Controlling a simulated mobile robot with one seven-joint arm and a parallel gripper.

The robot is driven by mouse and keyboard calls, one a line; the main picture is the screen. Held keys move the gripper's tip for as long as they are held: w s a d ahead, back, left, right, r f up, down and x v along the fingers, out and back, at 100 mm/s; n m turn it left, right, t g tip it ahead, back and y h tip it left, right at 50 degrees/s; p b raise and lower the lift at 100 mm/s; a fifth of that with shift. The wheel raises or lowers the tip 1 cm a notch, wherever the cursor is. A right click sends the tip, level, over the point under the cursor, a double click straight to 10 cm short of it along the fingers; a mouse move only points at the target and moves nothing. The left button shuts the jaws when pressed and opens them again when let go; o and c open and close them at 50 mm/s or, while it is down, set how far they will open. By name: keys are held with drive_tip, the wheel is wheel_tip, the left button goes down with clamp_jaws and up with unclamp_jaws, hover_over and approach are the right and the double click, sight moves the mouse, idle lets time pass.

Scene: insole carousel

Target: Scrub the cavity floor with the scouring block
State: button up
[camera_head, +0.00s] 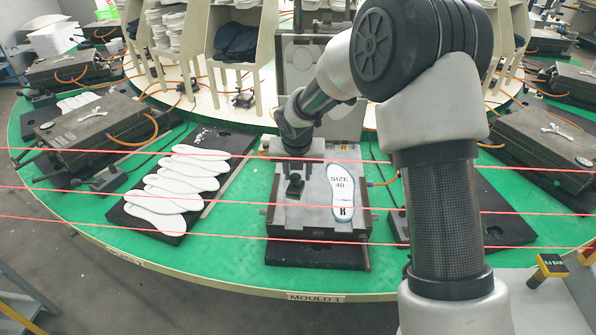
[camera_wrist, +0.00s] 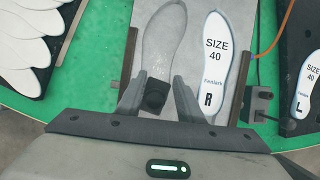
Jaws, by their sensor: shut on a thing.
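The mould (camera_head: 320,222) lies open on the green table, with its lid (camera_head: 298,65) raised behind it. In the wrist view its left cavity (camera_wrist: 163,42) is an empty grey foot-shaped hollow. The right side holds a white insole marked SIZE 40 and R (camera_wrist: 214,62), also seen in the head view (camera_head: 342,192). My gripper (camera_head: 294,186) is over the left cavity, fingers pointing down. In the wrist view my gripper (camera_wrist: 157,95) is shut on the dark scouring block (camera_wrist: 154,96), at the cavity's near end. Whether the block touches the floor I cannot tell.
White insoles (camera_head: 180,180) lie in an overlapping row on a dark board to the left. A closed mould (camera_head: 95,130) stands farther left and another (camera_head: 545,135) at right. Red lines cross the head view in front of the table.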

sight(298, 188)
drive_tip(key=shift+f+b, duration=2.95)
drive_tip(key=shift+b, duration=0.05)
drive_tip(key=shift+f+b, duration=0.45)
drive_tip(key=shift+f, duration=0.5)
drive_tip(key=shift+r, duration=0.1)
